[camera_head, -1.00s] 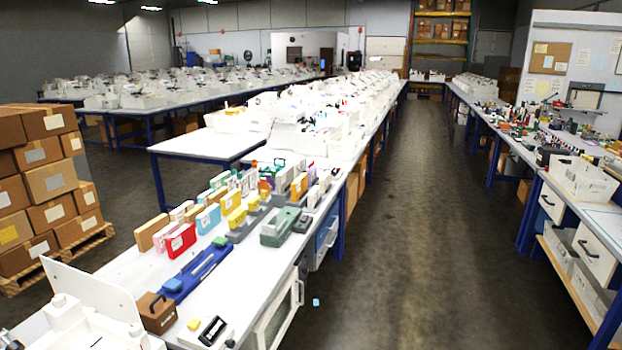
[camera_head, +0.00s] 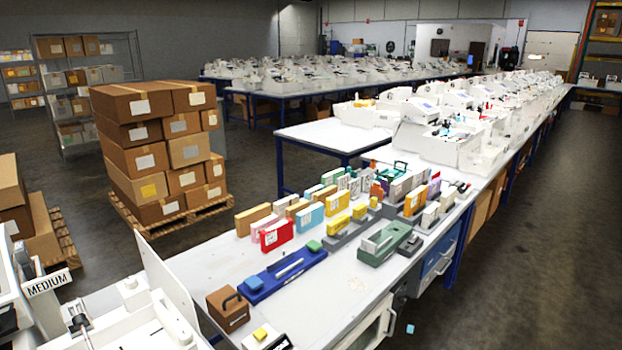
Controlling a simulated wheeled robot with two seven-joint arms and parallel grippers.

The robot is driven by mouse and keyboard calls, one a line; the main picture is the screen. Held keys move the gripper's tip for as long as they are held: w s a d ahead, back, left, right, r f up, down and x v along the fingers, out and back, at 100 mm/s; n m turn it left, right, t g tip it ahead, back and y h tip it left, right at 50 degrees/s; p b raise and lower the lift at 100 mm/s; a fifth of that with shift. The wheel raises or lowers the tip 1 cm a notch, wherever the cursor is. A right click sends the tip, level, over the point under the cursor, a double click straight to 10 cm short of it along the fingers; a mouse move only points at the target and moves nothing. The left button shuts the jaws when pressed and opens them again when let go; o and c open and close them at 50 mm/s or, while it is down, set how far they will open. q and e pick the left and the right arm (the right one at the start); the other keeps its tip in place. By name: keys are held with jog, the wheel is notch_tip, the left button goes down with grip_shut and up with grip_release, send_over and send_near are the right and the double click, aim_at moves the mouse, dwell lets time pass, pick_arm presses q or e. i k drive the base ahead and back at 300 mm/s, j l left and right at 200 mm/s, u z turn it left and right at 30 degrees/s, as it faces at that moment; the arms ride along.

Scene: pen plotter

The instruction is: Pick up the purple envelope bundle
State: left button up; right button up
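A small purple item (camera_head: 433,188), which may be the purple envelope bundle, stands among white and orange boxes at the right side of the near white table (camera_head: 215,262). It is partly hidden by neighbouring boxes, and its shape is too small to make out. Neither of my grippers can be made out in the head view.
Several coloured boxes, including a red one (camera_head: 276,235), stand in rows on the table. A blue tray (camera_head: 285,277), a green holder (camera_head: 384,245) and a brown case (camera_head: 228,309) lie in front. Stacked cartons (camera_head: 147,160) stand left.

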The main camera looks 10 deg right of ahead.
aim_at(434, 185)
jog(key=i+l, duration=0.2)
jog(key=l, duration=0.15)
jog(key=i+l, duration=0.2)
jog(key=l, duration=0.2)
jog(key=i+l, duration=0.15)
jog(key=l, duration=0.2)
jog(key=i+l, duration=0.2)
jog(key=l, duration=0.15)
jog(key=i+l, duration=0.2)
jog(key=l, duration=0.2)
jog(key=i+l, duration=0.2)
jog(key=l, duration=0.15)
